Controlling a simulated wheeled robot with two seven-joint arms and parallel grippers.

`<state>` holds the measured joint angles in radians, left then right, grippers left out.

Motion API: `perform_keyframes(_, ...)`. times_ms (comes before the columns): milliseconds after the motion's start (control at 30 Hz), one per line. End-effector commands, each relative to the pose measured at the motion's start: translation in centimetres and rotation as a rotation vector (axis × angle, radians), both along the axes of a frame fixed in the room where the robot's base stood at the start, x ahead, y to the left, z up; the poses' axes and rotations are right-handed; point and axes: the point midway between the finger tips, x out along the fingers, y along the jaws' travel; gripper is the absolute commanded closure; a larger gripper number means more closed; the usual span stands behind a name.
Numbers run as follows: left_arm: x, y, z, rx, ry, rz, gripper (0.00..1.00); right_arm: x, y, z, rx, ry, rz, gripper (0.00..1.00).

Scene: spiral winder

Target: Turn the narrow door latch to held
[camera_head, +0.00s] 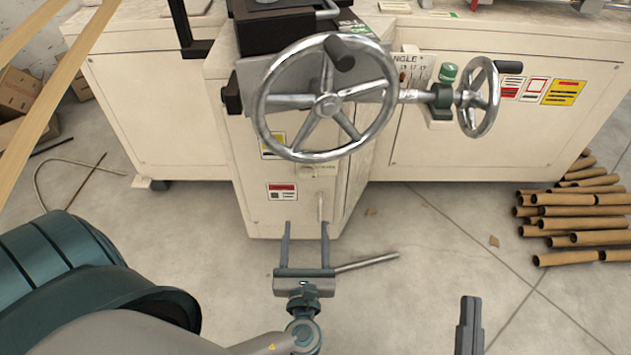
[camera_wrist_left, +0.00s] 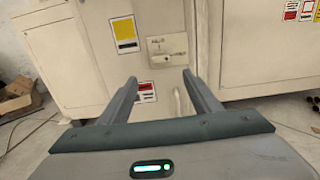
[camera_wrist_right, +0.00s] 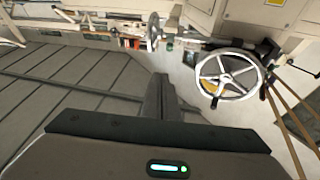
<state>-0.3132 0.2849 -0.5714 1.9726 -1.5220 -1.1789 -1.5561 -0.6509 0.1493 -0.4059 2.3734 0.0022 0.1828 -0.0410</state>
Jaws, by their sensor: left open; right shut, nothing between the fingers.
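The narrow front of the cream cabinet (camera_head: 255,215) carries a pale plate with a small latch-like piece (camera_wrist_left: 167,48), seen in the left wrist view. Below it is a pale upright handle (camera_head: 320,207), also in the left wrist view (camera_wrist_left: 179,102). I cannot tell for certain which of these is the latch. My left gripper (camera_head: 305,228) is open and empty, fingers pointing at this front. In the left wrist view the handle shows just inside the right finger; contact cannot be told. My right gripper (camera_head: 470,305) is shut and empty, low over the floor to the right.
A large spoked handwheel (camera_head: 326,106) overhangs the narrow front, with a smaller handwheel (camera_head: 478,97) to its right. Cardboard tubes (camera_head: 575,222) lie on the floor at right. Cartons (camera_head: 18,95) stand at far left. The floor between my right gripper and the cabinet is mostly clear.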

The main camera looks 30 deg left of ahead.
Motion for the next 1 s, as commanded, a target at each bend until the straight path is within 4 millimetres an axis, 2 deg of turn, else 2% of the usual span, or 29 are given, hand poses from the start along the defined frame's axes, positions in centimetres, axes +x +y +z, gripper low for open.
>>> perform_keyframes(267,0.2,0.1,0.0,-0.002,0.001,0.0,0.42,0.0,0.0,0.0,0.0,-0.001,0.0,1.0)
perform_keyframes(467,1.2,0.7,-0.1,-0.002,0.0,0.0,0.42,-0.2,0.0,0.3,0.009,-0.025,-0.001,1.0)
perform_keyframes(667,3.5,2.1,-0.1,0.001,-0.001,0.0,0.42,-0.9,0.0,1.3,0.033,-0.085,-0.001,1.0)
perform_keyframes(933,7.6,4.6,-0.1,-0.001,-0.002,-0.001,0.42,-2.4,-0.1,3.3,0.08,-0.206,-0.004,1.0)
perform_keyframes(1000,8.7,5.3,-0.1,-0.001,-0.002,-0.001,0.42,-2.3,-0.4,3.8,0.086,-0.233,-0.009,1.0)
